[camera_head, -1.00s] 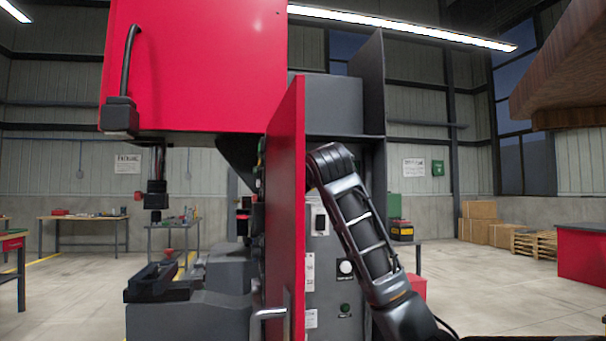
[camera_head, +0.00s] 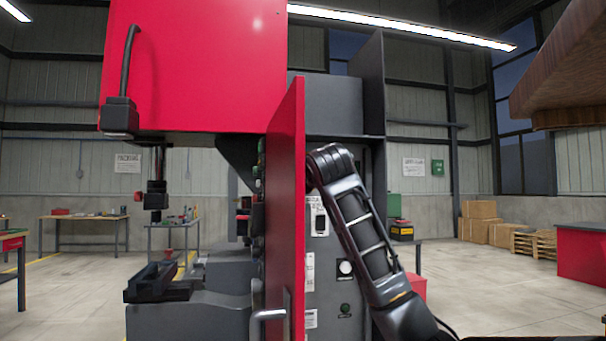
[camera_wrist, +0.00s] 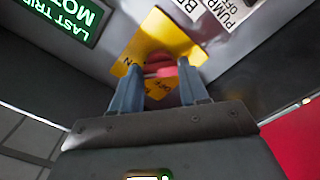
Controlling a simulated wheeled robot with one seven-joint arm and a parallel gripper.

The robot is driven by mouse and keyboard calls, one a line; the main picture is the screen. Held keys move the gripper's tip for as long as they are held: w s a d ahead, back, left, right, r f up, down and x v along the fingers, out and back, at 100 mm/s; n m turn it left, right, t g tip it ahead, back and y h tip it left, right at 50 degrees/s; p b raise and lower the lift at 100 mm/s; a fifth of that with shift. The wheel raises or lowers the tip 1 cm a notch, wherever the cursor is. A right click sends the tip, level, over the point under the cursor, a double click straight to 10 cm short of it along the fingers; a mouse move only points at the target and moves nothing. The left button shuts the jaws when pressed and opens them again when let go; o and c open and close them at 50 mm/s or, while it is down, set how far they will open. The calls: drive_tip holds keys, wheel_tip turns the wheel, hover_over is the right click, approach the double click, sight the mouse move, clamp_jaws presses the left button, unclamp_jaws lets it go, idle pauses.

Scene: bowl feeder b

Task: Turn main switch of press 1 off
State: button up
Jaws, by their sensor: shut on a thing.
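The press (camera_head: 195,65) is a red and dark grey machine in the head view, with a red door (camera_head: 286,215) standing open toward me. In the wrist view, the main switch is a red handle (camera_wrist: 161,71) on a yellow plate (camera_wrist: 152,38), with "OFF" lettering partly visible on the plate. My gripper (camera_wrist: 157,76) is shut on the red handle, one finger on each side. The fingers and gripper body cover part of the plate, and the handle's exact angle is hard to read. In the head view, the red door hides my gripper and the switch.
A green label (camera_wrist: 68,18) and white labels (camera_wrist: 238,8) surround the switch. The open door stands close to the left of my arm.

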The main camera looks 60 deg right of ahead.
drive_tip(key=shift+r+n+p, duration=0.1)
drive_tip(key=shift+n+p, duration=1.25)
drive_tip(key=shift+n, duration=7.05)
drive_tip(key=o, duration=1.1)
drive_tip(key=shift+c, duration=0.2)
drive_tip(key=b+v, duration=0.1)
drive_tip(key=v, duration=0.6)
drive_tip(key=shift+s+a+b, duration=0.25)
drive_tip(key=shift+a+b, duration=0.05)
drive_tip(key=shift+b, duration=0.05)
